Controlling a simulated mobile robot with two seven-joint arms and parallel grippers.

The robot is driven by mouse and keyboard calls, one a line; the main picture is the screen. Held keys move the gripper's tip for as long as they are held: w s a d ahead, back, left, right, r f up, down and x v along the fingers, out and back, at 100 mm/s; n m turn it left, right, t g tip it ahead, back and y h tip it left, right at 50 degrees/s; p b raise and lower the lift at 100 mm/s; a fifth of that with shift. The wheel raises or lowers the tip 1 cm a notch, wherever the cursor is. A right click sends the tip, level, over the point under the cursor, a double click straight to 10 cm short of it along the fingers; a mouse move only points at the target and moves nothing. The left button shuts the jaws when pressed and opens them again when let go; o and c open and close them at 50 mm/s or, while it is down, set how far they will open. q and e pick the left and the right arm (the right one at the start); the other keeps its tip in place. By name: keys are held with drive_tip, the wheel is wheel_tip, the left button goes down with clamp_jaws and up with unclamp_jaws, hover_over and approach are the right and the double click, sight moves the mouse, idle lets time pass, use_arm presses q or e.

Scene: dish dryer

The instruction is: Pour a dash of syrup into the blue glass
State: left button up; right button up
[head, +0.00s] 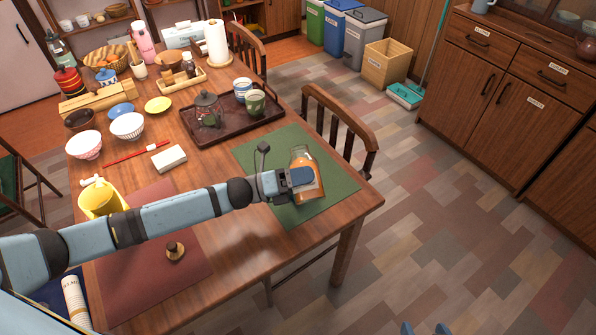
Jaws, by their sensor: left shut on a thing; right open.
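My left gripper (288,182) is shut on an amber syrup bottle (306,163) over the green placemat (338,179) at the table's right side. The gripper covers part of the bottle, and I cannot tell whether the bottle touches the mat. A dark blue patch shows at the gripper in front of the bottle; I cannot tell what it is. I cannot make out a clear blue glass. Two light blue tips at the bottom edge appear to be my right gripper (424,328), open, apart and away from the table.
A brown-knobbed stopper (174,250) is on the maroon mat (140,275). Bowls, a yellow pitcher (103,197) and a white block (169,158) stand left. A chair (342,120) is beside the table.

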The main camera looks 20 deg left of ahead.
use_arm(q)
drive_tip(key=shift+n+p, duration=0.3)
use_arm(e)
drive_tip(key=shift+w+a+r, duration=0.2)
drive_tip(key=shift+w+a, duration=0.05)
drive_tip(key=shift+w, duration=0.15)
